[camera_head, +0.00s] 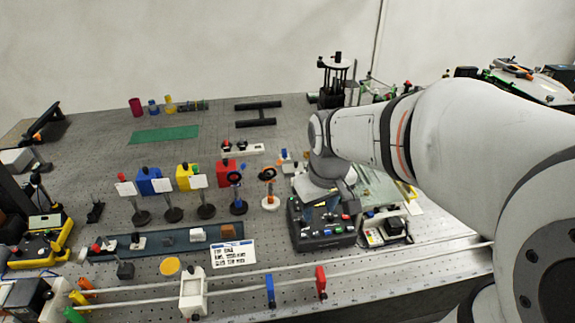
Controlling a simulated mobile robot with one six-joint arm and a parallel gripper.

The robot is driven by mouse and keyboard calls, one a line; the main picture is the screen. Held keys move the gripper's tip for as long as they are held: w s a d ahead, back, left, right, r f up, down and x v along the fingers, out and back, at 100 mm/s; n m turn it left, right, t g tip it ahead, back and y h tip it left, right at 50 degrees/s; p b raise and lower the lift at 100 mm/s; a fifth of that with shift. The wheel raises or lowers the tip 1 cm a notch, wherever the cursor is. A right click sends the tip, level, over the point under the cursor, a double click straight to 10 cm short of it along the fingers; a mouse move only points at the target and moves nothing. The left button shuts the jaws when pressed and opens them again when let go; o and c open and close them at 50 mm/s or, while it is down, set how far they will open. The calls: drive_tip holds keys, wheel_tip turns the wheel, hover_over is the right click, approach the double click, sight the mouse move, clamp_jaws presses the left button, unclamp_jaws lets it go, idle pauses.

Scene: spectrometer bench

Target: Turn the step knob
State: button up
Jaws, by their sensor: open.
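A black control box (318,233) with several small coloured buttons and knobs on its front and top stands right of the picture's middle, on the bench. The step knob is too small to pick out among these controls. My arm reaches in from the right, and my gripper (337,199) is over the back part of the box, pointing down. The jaws are small and partly hidden by the wrist. They are open, with nothing seen between them. I cannot tell whether they touch a knob.
A smaller device (384,232) stands close on the box's right. A white label card (233,254) lies to its left, and ring-shaped mounts on posts (269,190) stand behind left. Rails with red and blue blocks (321,281) run along the front. A green mat (165,134) lies at the back left.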

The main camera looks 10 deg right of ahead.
sight(304, 222)
drive_tip(key=w+f+n, duration=0.1)
drive_tip(key=w+f, duration=0.2)
drive_tip(key=w, duration=0.1)
drive_tip(key=w+f+n+g+p, duration=0.1)
drive_tip(key=w+f+n, duration=0.1)
drive_tip(key=w+f, duration=0.1)
drive_tip(key=w+f+n+g+p, duration=0.1)
drive_tip(key=w+f, duration=0.2)
drive_tip(key=w, duration=0.2)
drive_tip(key=shift+w+d+f+n, duration=0.1)
drive_tip(key=shift+w+f+n, duration=0.05)
drive_tip(key=shift+f+n, duration=0.2)
wheel_tip(304, 222, down, 7)
drive_tip(key=shift+f+p, duration=0.2)
drive_tip(key=shift+p, duration=0.6)
drive_tip(key=shift+c, duration=0.6)
clamp_jaws()
